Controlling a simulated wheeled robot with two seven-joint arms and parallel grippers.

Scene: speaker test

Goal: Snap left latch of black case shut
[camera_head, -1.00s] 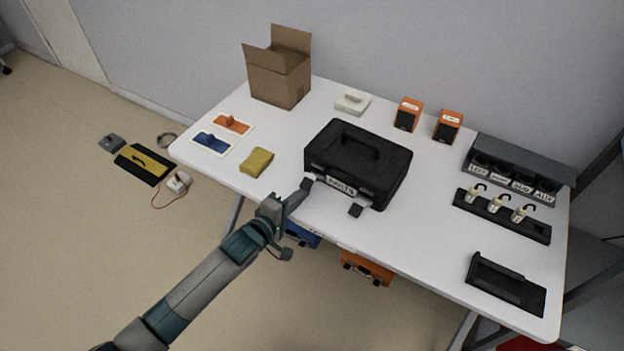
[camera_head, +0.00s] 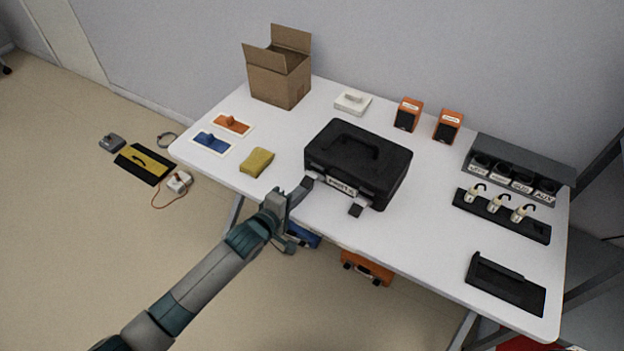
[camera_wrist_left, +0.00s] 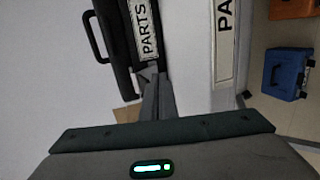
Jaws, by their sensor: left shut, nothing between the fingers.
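The black case (camera_head: 358,160) stands closed on the white table, its handle on the lid and a PARTS label (camera_head: 342,187) on its front. It also shows in the wrist view (camera_wrist_left: 114,35), with the label beside the fingers. My left gripper (camera_head: 304,185) is shut and empty, its fingertips at the front left of the case, where the left latch would be. The fingers cover that latch, so I cannot tell its position or whether they touch it. The fingers also show in the wrist view (camera_wrist_left: 157,92). The right latch (camera_head: 355,210) sticks out from the case front. My right gripper is not in view.
A yellow sponge (camera_head: 257,162) lies left of the case. A cardboard box (camera_head: 280,82) stands behind it. A black rack with several hooked items (camera_head: 500,215) and a black tray (camera_head: 506,283) are at the right. The table's front strip is mostly clear.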

